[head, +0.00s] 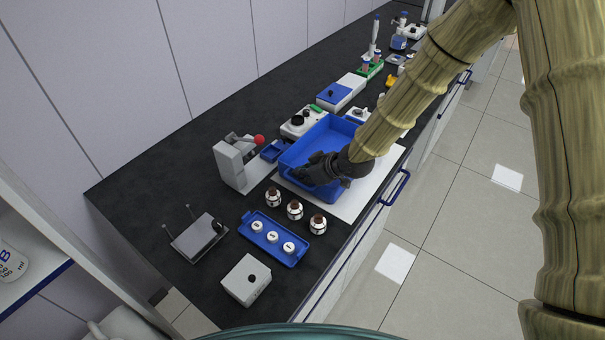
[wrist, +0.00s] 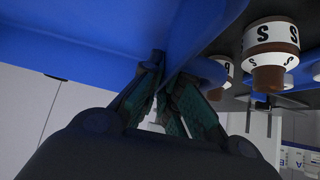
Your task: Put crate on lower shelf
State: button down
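A blue crate (head: 304,150) is on the dark bench, over a white mat (head: 347,205). It looks empty in the part I can see; my gripper and arm hide its near right part. I cannot tell whether it touches the mat. My gripper (head: 318,172) is at the crate's near wall. In the wrist view, the fingers (wrist: 166,82) are on either side of the blue crate wall (wrist: 182,40) and closed on it. A white shelf with a blue edge (head: 38,285) is at the lower left; I cannot tell if it is the lower shelf.
Brown-capped bottles (head: 295,210) stand close to the crate's near side, before a blue tray (head: 262,242) of white jars. A grey device with a red knob (head: 232,163) stands left of the crate. Several instruments line the bench behind. The tiled floor (head: 440,250) at right is clear.

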jog(key=c, duration=2)
grip_release()
jog(key=shift+f, duration=0.1)
jog(key=o, duration=0.4)
jog(key=shift+c, duration=0.2)
